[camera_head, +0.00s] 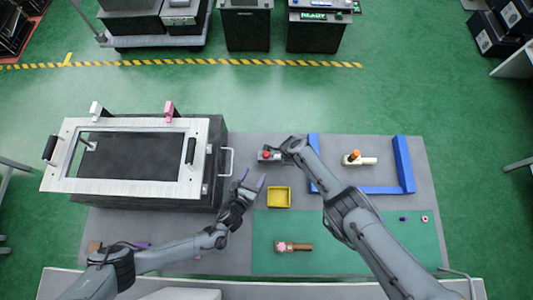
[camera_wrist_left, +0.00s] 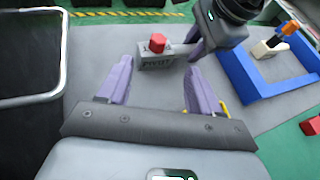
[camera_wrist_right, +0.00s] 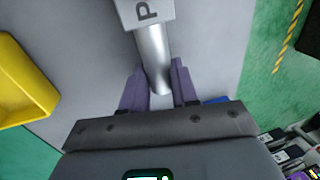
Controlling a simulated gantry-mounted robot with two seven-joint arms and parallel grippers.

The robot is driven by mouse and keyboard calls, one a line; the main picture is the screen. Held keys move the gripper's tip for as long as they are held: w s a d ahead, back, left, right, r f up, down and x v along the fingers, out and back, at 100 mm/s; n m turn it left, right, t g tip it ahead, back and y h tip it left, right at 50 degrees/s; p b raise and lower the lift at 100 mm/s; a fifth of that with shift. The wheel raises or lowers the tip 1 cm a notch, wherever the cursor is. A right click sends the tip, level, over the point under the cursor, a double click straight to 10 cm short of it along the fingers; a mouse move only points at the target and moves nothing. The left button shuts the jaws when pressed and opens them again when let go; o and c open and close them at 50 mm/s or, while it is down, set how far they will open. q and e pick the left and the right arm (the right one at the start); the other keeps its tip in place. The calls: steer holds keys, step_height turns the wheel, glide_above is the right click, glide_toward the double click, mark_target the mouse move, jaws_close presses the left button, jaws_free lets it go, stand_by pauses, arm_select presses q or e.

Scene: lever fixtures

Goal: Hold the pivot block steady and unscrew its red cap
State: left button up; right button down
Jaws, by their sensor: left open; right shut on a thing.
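The pivot block (camera_head: 264,156) is a small grey labelled block lying near the middle back of the table. It also shows in the left wrist view (camera_wrist_left: 170,62). Its red cap (camera_wrist_left: 157,43) sits on top of the block. My right gripper (camera_wrist_right: 151,85) is shut on the round metal shaft (camera_wrist_right: 152,55) that sticks out from the block. The right wrist view shows only the block's end, and the cap is out of sight there. My left gripper (camera_head: 254,182) is open and empty, short of the block, with its fingers (camera_wrist_left: 157,78) pointing at it and apart from it.
A yellow bin (camera_head: 279,204) stands in front of the block. A blue frame (camera_head: 404,165) with a cream part with an orange top (camera_head: 365,160) is to the right. A large framed box (camera_head: 216,160) is at left. A pink-and-brown piece (camera_head: 293,247) lies on the green mat (camera_head: 340,262).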

mark_target(265, 155)
arm_select(q)
steer(key=shift+m, duration=0.3)
steer(key=shift+x, duration=5.9)
steer(key=shift+w+a+f, duration=0.1)
steer(key=c, duration=1)
steer(key=o, duration=1.1)
